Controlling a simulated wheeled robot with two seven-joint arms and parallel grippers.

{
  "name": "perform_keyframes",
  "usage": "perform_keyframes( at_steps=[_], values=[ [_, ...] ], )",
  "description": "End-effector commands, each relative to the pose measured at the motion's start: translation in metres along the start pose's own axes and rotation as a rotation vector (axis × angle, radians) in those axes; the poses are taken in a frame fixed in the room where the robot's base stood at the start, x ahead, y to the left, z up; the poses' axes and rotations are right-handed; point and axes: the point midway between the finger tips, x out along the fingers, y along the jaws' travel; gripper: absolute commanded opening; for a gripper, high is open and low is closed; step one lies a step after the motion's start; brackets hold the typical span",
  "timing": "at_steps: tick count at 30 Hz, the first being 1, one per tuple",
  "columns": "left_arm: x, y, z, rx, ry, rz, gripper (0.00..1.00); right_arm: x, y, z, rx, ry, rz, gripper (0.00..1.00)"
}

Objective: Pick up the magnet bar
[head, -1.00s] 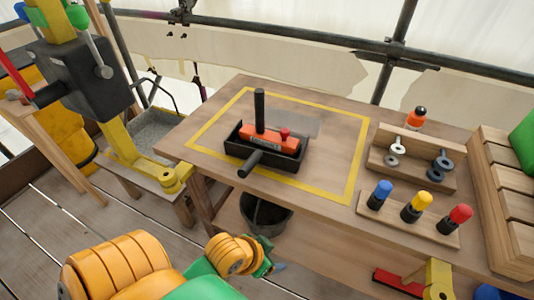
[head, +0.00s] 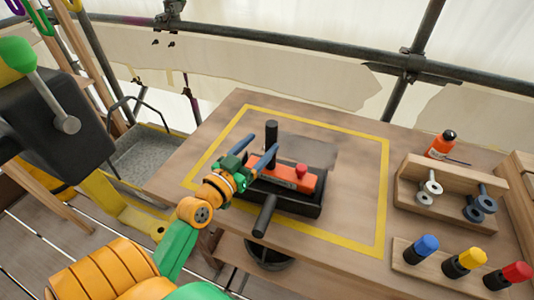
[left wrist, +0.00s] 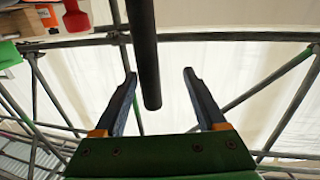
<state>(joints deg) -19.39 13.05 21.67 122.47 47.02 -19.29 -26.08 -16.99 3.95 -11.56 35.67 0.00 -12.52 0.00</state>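An orange bar (head: 289,178) with a label and a red knob, which looks like the magnet bar, sits in a black tray (head: 300,205) on the wooden table. A black post (head: 271,132) stands upright at its left end, and a black handle (head: 264,216) sticks out in front of the tray. My left gripper (head: 262,141) is open at the post, its blue fingers pointing toward it. In the left wrist view, the post (left wrist: 144,45) runs between the open fingers (left wrist: 160,75) with gaps on both sides. My right gripper is not in view.
Yellow tape (head: 385,190) frames the tray's area of the table (head: 345,235). To the right stand a wooden rack (head: 445,195) with metal pieces, an orange bottle (head: 441,145), and a board with blue, yellow and red capped pegs (head: 425,247). Scaffold pipes run behind.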

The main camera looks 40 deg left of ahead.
Motion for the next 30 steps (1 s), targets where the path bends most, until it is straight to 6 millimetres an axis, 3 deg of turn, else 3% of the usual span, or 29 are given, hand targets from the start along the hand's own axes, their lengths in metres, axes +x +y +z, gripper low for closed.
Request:
perform_keyframes(
  at_steps=[5,12,20,23,28,30],
  values=[
    [0.019,0.001,-0.003,-0.003,0.0,0.001,0.72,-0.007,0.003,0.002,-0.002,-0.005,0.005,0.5],
    [0.063,0.004,-0.003,-0.002,-0.001,0.001,0.72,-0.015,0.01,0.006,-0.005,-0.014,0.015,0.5],
    [0.071,0.004,-0.001,0.0,-0.004,0.002,0.72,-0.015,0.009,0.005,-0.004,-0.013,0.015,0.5],
    [0.07,0.004,-0.001,0.0,-0.004,0.001,0.5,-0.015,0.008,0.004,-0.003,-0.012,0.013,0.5],
    [0.07,0.004,-0.001,0.0,-0.004,0.001,0.04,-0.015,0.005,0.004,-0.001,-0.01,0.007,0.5],
    [0.07,0.004,-0.001,0.0,-0.004,0.001,0.0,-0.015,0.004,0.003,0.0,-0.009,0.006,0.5]
  ],
)
